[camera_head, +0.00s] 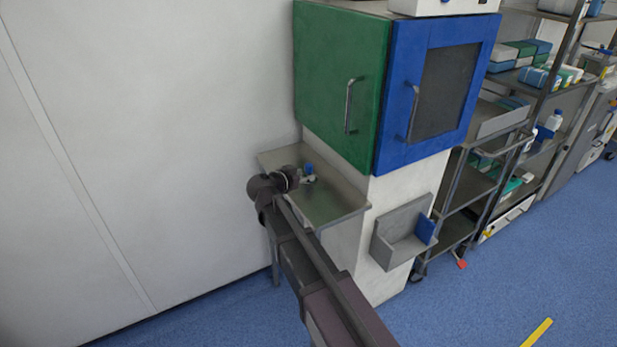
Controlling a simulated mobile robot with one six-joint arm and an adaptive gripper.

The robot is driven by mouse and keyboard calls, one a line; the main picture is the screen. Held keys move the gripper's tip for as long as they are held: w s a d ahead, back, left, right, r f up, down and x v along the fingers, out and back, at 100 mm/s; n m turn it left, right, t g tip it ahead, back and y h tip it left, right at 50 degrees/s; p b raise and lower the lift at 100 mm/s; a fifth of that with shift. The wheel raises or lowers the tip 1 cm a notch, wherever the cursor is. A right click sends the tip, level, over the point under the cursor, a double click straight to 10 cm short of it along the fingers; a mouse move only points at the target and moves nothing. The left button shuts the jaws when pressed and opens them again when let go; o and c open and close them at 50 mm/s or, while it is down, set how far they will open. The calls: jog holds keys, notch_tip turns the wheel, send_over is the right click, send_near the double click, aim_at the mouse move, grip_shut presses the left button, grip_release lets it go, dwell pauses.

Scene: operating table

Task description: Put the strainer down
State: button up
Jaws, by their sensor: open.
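My arm reaches up from the bottom of the view to a small grey metal table (335,204) beside the wall. My gripper (307,179) is over the tabletop, small and partly hidden by my dark wrist. It is open. A small blue item (309,169) shows right at the gripper, on or just above the table. It is too small to tell whether this is the strainer or whether it touches the fingers. No other strainer can be made out.
A cabinet with a green door (335,80) and a blue door (400,130) stands behind the table. A grey wall bin (398,238) holds a blue object. Shelves and a trolley (475,190) stand at the right. Blue floor (470,290) is open at lower right.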

jog(key=shift+b+x, duration=0.3)
jog(key=shift+x, duration=1.1)
grip_shut()
